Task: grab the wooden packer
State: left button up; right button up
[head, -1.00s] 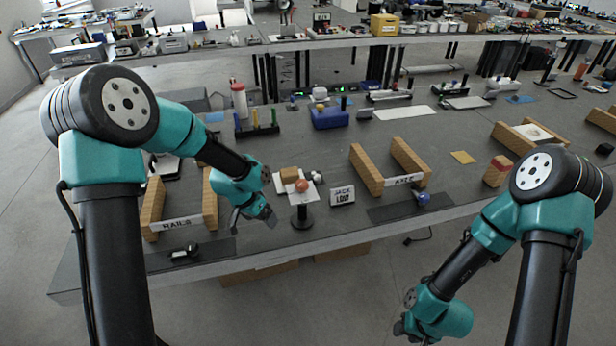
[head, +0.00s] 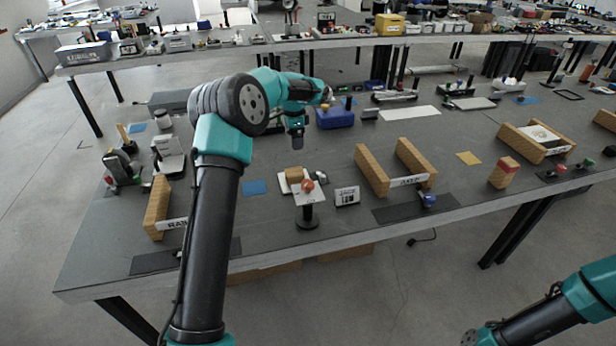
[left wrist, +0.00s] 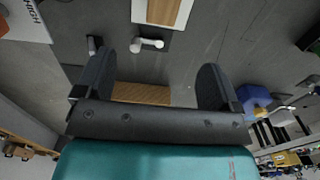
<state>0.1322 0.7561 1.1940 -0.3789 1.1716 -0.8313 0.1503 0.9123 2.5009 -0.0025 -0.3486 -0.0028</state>
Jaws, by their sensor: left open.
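My left gripper (head: 297,142) hangs jaws-down over the table, left of the blue box (head: 332,117). In the left wrist view its two dark fingers (left wrist: 155,82) are spread open. A wooden piece (left wrist: 140,92) shows in the gap between them, partly hidden by the gripper body; I cannot tell its distance or whether it is the packer. In the head view a small light-brown block (head: 294,175) is by the white-topped stand (head: 307,199). A wooden block with a red top (head: 504,172) stands further right. My right gripper (head: 472,338) is low at the bottom edge, its jaws unclear.
Paired wooden rails (head: 412,160) stand right of centre, with more rails at the far right and left. A small label sign (head: 346,196) stands beside the stand. A blue mat (head: 255,187) lies flat on bare tabletop. The table's front edge drops to open floor.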

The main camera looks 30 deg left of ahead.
pick_arm(q)
jog(key=shift+s+a, duration=0.1)
send_near(294, 172)
jog(key=f, duration=0.5)
jog(key=shift+d+f, duration=0.15)
jog(key=shift+d, duration=0.15)
jog(key=shift+f, duration=0.35)
jog(key=shift+a+f, duration=0.15)
jog(key=shift+f, duration=1.15)
jog(key=shift+a+f, duration=0.1)
jog(key=shift+f, duration=1.2)
jog(key=c, duration=1)
